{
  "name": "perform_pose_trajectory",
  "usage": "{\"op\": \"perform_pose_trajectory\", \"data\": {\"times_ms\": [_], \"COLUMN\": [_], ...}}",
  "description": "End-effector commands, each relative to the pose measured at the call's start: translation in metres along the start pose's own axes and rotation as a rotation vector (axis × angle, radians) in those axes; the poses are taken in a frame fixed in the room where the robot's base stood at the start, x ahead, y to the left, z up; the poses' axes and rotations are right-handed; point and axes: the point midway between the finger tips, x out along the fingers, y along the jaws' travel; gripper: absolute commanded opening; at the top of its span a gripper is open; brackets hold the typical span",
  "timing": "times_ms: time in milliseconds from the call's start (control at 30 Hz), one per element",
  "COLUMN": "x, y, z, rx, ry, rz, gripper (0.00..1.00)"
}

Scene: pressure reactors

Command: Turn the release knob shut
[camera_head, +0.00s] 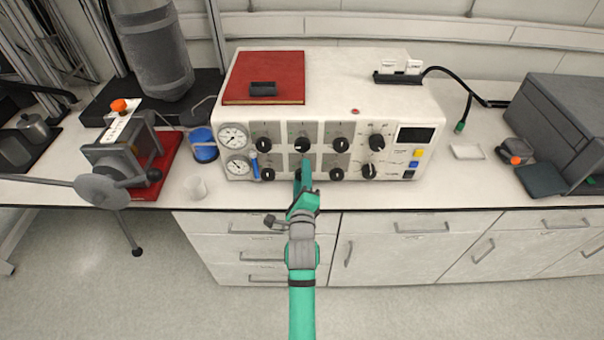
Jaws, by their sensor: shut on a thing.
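A white control box (330,70) stands on the bench, with two rows of black knobs on its front. My gripper (303,163) is at the middle column of this panel, shut on a black knob. The upper middle knob (302,145) shows just above my fingertips. The lower middle knob's place is hidden behind my gripper. I cannot tell which of these two is between the fingers, nor read which label is the release knob. A lower right knob (337,174) and a lower left knob (267,174) stand clear on either side.
Two gauges (234,136) and a blue-handled part (255,168) are at the panel's left. A display (415,134) and several buttons are at its right. A red book (264,78) lies on top. A small cup (196,187) stands at the bench's front edge.

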Motion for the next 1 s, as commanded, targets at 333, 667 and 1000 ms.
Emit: {"op": "perform_pose_trajectory", "data": {"times_ms": [333, 667, 1000], "x": [-0.0009, -0.0004, -0.0003], "y": [0.0018, 0.0018, 0.0008], "z": [-0.0002, 0.0001, -0.0004], "rx": [0.08, 0.085, 0.083], "ry": [0.0, 0.0, 0.001], "rz": [0.003, 0.003, 0.002], "gripper": [0.12, 0.11, 0.53]}}
